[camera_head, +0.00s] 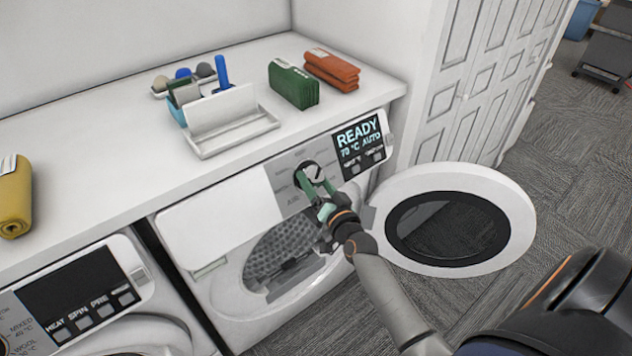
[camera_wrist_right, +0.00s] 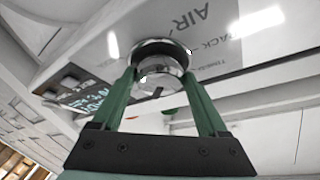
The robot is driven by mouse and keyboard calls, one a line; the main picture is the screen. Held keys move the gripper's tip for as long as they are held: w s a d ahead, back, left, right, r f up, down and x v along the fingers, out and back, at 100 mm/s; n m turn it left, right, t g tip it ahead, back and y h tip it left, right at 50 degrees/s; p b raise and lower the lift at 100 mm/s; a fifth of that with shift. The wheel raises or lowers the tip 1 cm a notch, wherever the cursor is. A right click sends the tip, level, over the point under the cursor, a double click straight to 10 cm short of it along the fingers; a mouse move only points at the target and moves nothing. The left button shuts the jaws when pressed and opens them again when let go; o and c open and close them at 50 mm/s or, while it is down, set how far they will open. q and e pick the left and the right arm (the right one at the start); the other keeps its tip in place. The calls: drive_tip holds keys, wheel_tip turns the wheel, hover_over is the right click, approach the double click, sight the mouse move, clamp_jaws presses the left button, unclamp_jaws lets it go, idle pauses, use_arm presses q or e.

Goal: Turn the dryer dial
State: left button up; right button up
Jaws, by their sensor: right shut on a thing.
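The dryer (camera_head: 232,216) stands under the counter with its round door (camera_head: 514,203) swung open to the right. Its dial (camera_head: 313,172) is a round silver knob on the light front panel, left of the lit display (camera_head: 358,138) that reads READY, 70 °C, AUTO. My right gripper (camera_head: 314,187) is at the dial with its green fingers on either side of it. In the right wrist view the dial (camera_wrist_right: 160,72) sits between the two fingertips (camera_wrist_right: 159,80), which are shut on it. A dark mark shows on the knob's face. My left gripper is not in view.
The white counter (camera_head: 100,130) holds green cloths (camera_head: 293,85), orange cloths (camera_head: 332,69), a yellow roll (camera_head: 15,197) and a white tray (camera_head: 232,134). A washer (camera_head: 85,300) stands left of the dryer. The open door takes up room beside my right arm.

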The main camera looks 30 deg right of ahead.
drive_tip(key=o, duration=1.3)
drive_tip(key=shift+c, duration=0.2)
drive_tip(key=s+a, duration=0.2)
drive_tip(key=s, duration=1)
drive_tip(key=shift+s+r, duration=0.15)
drive_tip(key=shift+r, duration=0.2)
